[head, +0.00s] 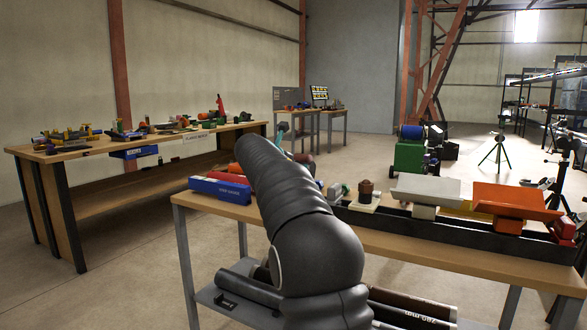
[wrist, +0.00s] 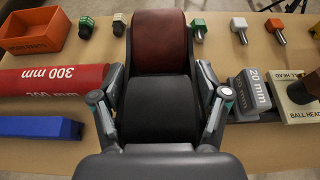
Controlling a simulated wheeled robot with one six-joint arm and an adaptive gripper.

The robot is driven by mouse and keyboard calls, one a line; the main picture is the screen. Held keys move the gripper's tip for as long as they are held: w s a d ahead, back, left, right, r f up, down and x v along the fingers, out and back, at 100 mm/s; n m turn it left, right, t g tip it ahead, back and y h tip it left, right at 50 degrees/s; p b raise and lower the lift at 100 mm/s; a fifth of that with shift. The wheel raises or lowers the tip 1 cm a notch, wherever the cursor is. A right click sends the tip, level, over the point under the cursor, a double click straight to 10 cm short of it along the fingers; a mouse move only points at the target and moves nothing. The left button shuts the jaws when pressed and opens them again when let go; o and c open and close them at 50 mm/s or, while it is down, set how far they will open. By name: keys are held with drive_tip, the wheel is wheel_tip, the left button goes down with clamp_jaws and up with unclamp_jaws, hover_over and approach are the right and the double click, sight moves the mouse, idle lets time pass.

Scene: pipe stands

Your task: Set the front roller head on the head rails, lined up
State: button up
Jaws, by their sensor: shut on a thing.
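In the wrist view, my gripper (wrist: 160,92) has its two fingers on either side of a wide piece with a black near face and a dark red far face, which looks like the roller head (wrist: 160,42). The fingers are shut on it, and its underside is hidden. I cannot clearly make out the head rails; a dark strip shows beside the right finger, partly covered.
In the wrist view, a red 300 mm piece (wrist: 50,80) and a blue bar (wrist: 40,127) lie left. A grey 20 mm block (wrist: 250,90) and a white ball head block (wrist: 300,103) are right. An orange bin (wrist: 35,32) and several capped pins are behind.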

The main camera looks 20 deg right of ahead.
drive_tip(key=shift+f+b, duration=0.65)
drive_tip(key=shift+f, duration=0.75)
idle(1.5)
drive_tip(key=o, duration=1.8)
drive_tip(key=shift+f, duration=0.2)
drive_tip(key=shift+p+v, duration=0.45)
drive_tip(key=shift+v, duration=2.35)
drive_tip(key=shift+s+a+r, duration=0.15)
drive_tip(key=shift+a, duration=0.05)
drive_tip(key=v, duration=1.2)
